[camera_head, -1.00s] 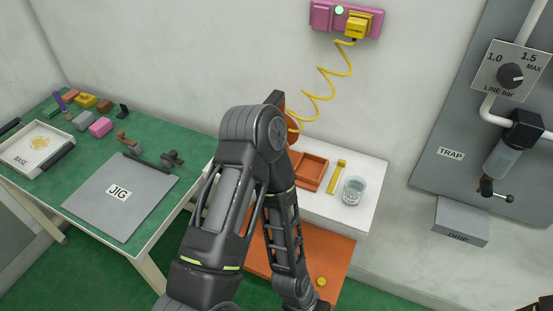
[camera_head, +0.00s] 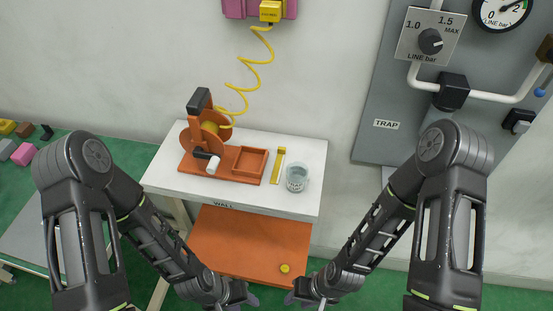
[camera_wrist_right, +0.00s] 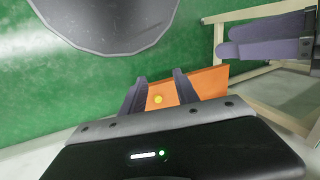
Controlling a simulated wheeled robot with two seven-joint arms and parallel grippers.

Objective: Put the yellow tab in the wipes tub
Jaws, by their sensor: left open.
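A small round yellow piece (camera_head: 285,268), which looks like the yellow tab, lies on the low orange shelf (camera_head: 235,240); the right wrist view shows it (camera_wrist_right: 158,99) between my fingers in line of sight. My right gripper (camera_head: 292,298) is open and empty, near the shelf's front right, apart from the yellow piece.
The white table (camera_head: 310,155) overhangs the orange shelf.

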